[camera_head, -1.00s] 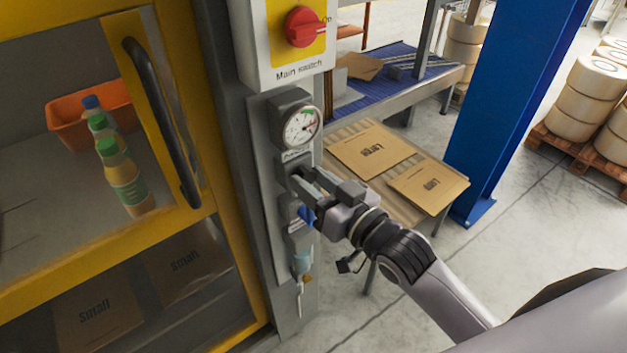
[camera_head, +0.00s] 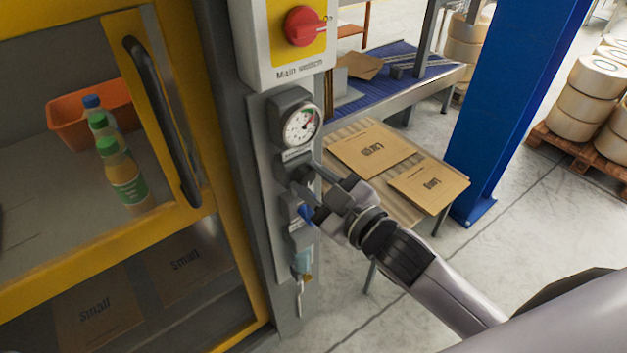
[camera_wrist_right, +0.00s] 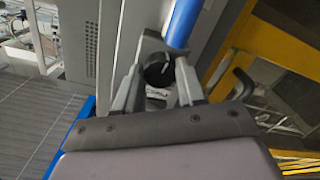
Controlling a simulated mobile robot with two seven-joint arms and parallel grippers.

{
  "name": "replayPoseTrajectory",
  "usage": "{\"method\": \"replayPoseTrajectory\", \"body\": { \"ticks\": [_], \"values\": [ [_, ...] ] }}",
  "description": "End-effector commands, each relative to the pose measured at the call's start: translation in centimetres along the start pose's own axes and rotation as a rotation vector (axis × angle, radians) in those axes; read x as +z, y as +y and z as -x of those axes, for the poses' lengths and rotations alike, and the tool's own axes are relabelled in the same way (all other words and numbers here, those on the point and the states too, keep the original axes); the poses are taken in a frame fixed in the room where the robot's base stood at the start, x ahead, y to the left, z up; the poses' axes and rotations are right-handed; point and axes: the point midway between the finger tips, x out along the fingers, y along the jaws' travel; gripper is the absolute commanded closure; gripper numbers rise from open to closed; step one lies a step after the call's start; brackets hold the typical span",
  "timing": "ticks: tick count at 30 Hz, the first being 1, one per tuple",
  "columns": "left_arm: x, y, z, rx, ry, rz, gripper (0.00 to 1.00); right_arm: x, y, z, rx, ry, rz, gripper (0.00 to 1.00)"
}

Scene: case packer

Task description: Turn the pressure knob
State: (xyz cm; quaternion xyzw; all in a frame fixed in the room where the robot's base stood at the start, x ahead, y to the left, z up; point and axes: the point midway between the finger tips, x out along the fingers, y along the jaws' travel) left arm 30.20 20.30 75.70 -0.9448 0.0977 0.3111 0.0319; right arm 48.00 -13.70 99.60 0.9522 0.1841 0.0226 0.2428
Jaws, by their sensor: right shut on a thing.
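The pressure knob (camera_wrist_right: 158,72) is black with a white mark. In the right wrist view it sits between the two fingers of my right gripper (camera_wrist_right: 157,92), which is shut on it. In the head view my right gripper (camera_head: 316,188) reaches in from the right to the grey panel, and its fingers mostly hide the knob. The round white pressure gauge (camera_head: 301,127) is just above the knob on the same panel; its fine marks are too small to read. My left gripper is not in view.
The red main switch (camera_head: 305,27) is above the gauge. A blue part (camera_head: 305,214) and a small filter bowl (camera_head: 302,262) are below the knob. The yellow-framed door with a dark handle (camera_head: 163,122) is at left. A table with flat cardboard (camera_head: 372,150) is behind my arm.

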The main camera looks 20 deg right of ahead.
Motion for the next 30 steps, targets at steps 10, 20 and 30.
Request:
{"method": "replayPoseTrajectory", "body": {
  "ticks": [10, 20, 30],
  "values": [
    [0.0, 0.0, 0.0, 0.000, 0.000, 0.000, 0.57, -0.1, 0.0, 0.0, 0.001, 0.002, 0.015, 0.91],
    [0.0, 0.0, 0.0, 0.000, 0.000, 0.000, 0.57, -0.1, 0.0, 0.0, 0.001, 0.001, 0.013, 0.35],
    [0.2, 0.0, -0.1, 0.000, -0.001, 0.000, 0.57, 0.1, 0.0, 1.0, 0.000, -0.001, 0.013, 0.35]
  ]
}}
